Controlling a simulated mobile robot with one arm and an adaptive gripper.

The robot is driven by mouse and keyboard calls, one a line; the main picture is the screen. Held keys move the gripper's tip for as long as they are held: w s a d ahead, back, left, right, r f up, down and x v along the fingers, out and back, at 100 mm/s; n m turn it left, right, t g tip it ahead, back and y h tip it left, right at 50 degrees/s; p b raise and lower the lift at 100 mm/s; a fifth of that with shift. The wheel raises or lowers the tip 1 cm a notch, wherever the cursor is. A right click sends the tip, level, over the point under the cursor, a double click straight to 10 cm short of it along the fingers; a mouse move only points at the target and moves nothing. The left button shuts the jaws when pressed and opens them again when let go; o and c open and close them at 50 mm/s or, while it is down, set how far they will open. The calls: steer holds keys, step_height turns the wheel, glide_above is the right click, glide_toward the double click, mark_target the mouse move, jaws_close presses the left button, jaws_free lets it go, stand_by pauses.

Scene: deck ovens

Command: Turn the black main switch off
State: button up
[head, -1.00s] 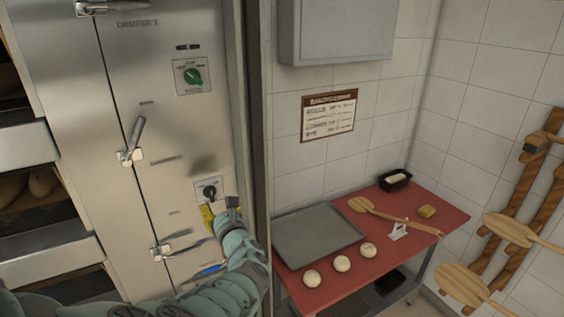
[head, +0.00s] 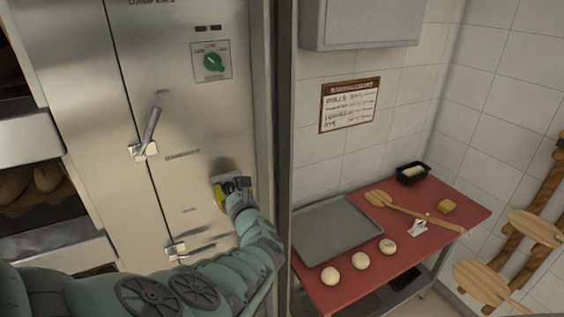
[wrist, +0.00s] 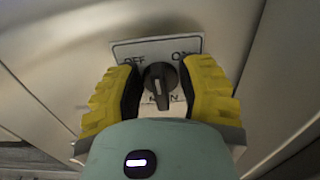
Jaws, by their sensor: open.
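The black main switch (wrist: 158,84) is a rotary knob on a light plate (wrist: 125,50) marked OFF at upper left and ON at upper right. In the wrist view the knob stands between the two yellow fingers of my gripper (wrist: 158,92). The fingers are open, one on each side; the left one is very close to the knob, and I cannot tell whether it touches. In the head view my gripper (head: 232,190) is up against the oven panel (head: 185,105) and hides most of the switch and its plate.
A green rotary knob (head: 213,62) sits above on the same panel. Lever handles (head: 146,140) and (head: 178,249) stick out to the left. A red table (head: 345,289) with a tray (head: 335,240), dough balls and a wooden paddle stands at the right.

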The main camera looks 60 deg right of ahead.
steer(key=shift+a+f, duration=0.1)
jaws_close()
steer(key=shift+w+n, duration=0.15)
steer(key=shift+n, duration=0.15)
steer(key=shift+a+f+b, duration=0.1)
steer(key=shift+b, duration=0.25)
steer(key=n+b, duration=0.1)
steer(key=n, duration=0.1)
steer(key=n+b, duration=0.2)
steer(key=shift+w+a+f+b, duration=0.15)
steer(key=shift+a+f+b, duration=0.05)
steer(key=shift+b, duration=0.1)
steer(key=n+b, duration=0.3)
steer(key=shift+n, duration=0.3)
steer(key=shift+w+a+r+n+b, duration=0.1)
steer(key=shift+n+b, duration=0.2)
steer(key=shift+b, duration=0.1)
steer(key=shift+o, duration=0.2)
jaws_free()
steer(key=shift+o, duration=0.6)
steer(key=shift+r, duration=0.2)
